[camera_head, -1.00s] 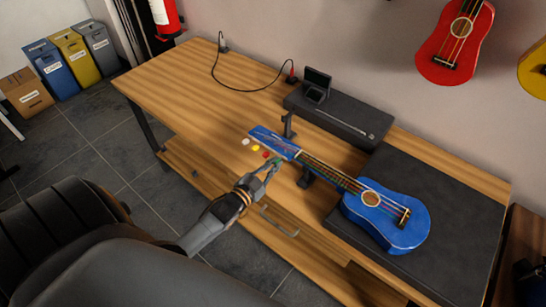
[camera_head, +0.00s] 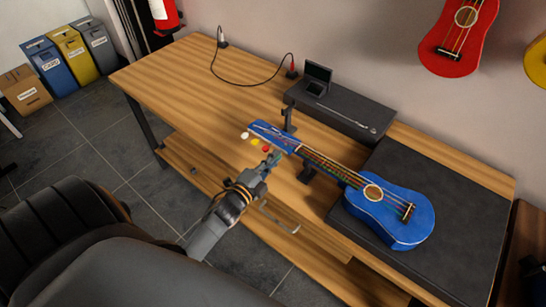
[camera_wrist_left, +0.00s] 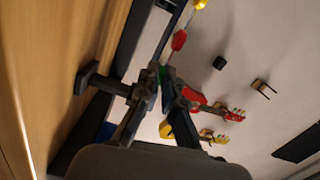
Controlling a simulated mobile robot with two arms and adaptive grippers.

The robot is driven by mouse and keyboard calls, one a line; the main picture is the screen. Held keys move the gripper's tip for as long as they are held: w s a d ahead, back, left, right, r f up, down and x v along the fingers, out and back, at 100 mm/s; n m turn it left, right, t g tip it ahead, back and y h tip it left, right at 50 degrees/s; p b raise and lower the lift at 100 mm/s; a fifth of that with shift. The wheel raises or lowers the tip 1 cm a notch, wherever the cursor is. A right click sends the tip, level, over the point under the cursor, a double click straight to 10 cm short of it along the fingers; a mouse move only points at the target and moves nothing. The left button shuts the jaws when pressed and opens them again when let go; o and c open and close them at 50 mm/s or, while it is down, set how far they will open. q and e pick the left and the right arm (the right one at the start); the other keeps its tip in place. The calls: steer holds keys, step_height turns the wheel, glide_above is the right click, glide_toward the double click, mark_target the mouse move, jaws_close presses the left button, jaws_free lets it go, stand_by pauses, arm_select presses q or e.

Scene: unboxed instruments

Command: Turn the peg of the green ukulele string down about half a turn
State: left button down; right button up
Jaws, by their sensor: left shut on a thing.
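The blue ukulele (camera_head: 388,215) lies with its body on a dark mat and its neck pointing to the back left. Its headstock (camera_head: 272,135) has coloured pegs along the near side: white (camera_head: 245,135), yellow (camera_head: 255,142), red (camera_head: 265,149) and green (camera_head: 278,154). My left gripper (camera_head: 273,160) is at the green peg, its fingers shut on it. In the left wrist view a bit of the green peg (camera_wrist_left: 162,74) shows between the fingertips (camera_wrist_left: 162,86); the red peg (camera_wrist_left: 179,40) stands clear beyond them. My right gripper is not in view.
A dark stand (camera_head: 306,172) supports the neck. The dark mat (camera_head: 455,230) covers the right of the wooden table (camera_head: 190,75). A black case (camera_head: 318,80) and a thin tool (camera_head: 345,118) lie on a dark shelf behind. The table's left half is mostly clear.

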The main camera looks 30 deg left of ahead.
arm_select(q)
steer(key=shift+m+b, duration=0.3)
steer(key=shift+m, duration=0.6)
steer(key=c, duration=1.5)
jaws_free()
steer(key=shift+s, duration=0.1)
steer(key=s, duration=1.1)
steer(key=shift+s, duration=0.4)
